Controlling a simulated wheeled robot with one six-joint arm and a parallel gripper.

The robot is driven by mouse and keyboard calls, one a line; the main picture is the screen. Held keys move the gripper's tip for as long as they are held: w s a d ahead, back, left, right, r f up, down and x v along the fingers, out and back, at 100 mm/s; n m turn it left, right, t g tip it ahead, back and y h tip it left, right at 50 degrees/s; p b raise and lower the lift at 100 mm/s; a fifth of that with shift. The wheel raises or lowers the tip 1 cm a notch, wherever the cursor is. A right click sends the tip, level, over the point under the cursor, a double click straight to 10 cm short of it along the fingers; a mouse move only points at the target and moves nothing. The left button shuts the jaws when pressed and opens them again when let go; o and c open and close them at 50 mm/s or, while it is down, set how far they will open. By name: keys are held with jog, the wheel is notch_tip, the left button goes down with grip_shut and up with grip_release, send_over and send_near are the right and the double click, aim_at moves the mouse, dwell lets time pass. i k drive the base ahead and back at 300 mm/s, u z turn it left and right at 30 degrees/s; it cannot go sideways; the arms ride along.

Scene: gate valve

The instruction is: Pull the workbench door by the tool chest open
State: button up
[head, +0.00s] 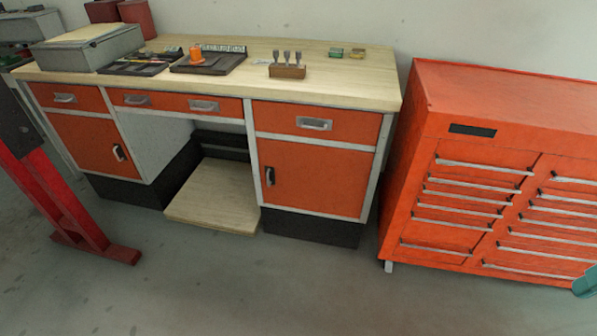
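The workbench (335,82) has a pale wood top and orange fronts. Its right door (318,182), beside the tool chest, is orange, flat and closed in a pale frame. The door's dark and silver handle (270,176) stands upright near its left edge. The orange tool chest (480,115) stands to the right of the workbench with a narrow gap between them. My gripper is not in view. A small teal shape at the lower right edge is cut off, and I cannot tell what it is.
The grey floor in front of the right door is clear. A wooden board (215,200) sits low in the knee space left of it. A red stand (75,215) is at the left. Tool trays (208,60) and a small tool block (287,71) lie on the bench.

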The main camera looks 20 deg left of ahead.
aim_at(316, 178)
jog(key=u, duration=0.05)
jog(key=i, duration=0.65)
jog(key=u, duration=0.75)
jog(key=i, duration=0.55)
jog(key=u, duration=0.6)
